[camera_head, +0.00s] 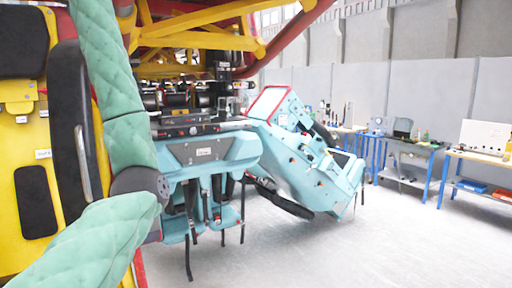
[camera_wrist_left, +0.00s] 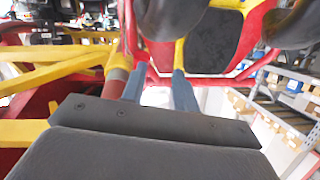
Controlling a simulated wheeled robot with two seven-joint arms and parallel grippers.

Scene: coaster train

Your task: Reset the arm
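My left arm in its green quilted cover (camera_head: 98,236) fills the left of the head view, bent at a dark joint, close in front of a yellow and black coaster seat (camera_head: 36,200). My left gripper (camera_wrist_left: 157,88) does not show in the head view. In the left wrist view its two blue-grey fingers stand apart with nothing visible between them. They point toward a red-framed seat part with a dark pad (camera_wrist_left: 208,42). My right arm and gripper are in neither view.
A black restraint (camera_head: 72,125) is beside the arm. Teal coaster seats (camera_head: 205,152) hang in the middle, with a tilted teal part (camera_head: 300,160) to their right. Yellow beams (camera_wrist_left: 60,72) lie left of the gripper. Workbenches (camera_head: 478,157) stand far right; the floor (camera_head: 330,250) before them is clear.

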